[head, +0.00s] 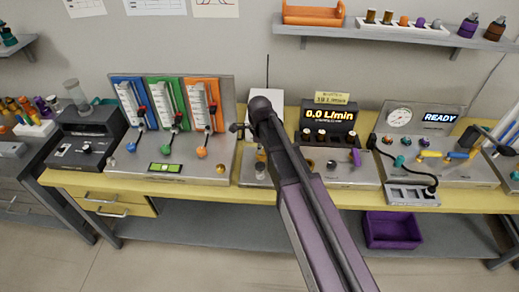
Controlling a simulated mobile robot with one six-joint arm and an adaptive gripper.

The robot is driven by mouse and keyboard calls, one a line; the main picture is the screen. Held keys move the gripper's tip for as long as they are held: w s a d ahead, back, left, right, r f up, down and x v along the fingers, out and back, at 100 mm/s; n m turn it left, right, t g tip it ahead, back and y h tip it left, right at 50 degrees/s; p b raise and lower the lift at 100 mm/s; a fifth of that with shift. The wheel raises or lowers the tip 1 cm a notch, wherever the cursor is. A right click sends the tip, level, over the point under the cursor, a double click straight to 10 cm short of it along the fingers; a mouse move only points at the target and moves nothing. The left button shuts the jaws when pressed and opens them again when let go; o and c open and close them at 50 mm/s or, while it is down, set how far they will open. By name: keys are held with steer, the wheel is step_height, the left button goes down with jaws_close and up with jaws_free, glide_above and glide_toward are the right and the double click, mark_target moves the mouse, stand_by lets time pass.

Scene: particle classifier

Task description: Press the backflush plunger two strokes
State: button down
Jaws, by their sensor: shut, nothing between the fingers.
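My arm reaches up through the middle of the head view and ends in a dark rounded joint over the back of the bench. The middle panel (353,174) has a black display (328,117) reading 0.0 L/min, with small knobs and a purple handle (355,157). Some small metal fittings (260,170) show just left of my arm. I cannot tell which part is the backflush plunger.
On the yellow bench (60,178), a panel with blue, green and orange gauges (163,95) stands at left. A purple bin (390,230) sits below. A shelf (400,34) hangs above.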

mark_target(260, 165)
steer(key=shift+f+b, duration=2.95)
steer(key=shift+f, duration=0.35)
steer(key=shift+f+b, duration=1.4)
steer(key=shift+b, duration=0.05)
steer(key=shift+s+d, duration=0.1)
steer(key=shift+r, duration=0.2)
step_height(260, 165, up, 14)
steer(key=p, duration=1.4)
steer(key=shift+f, duration=0.1)
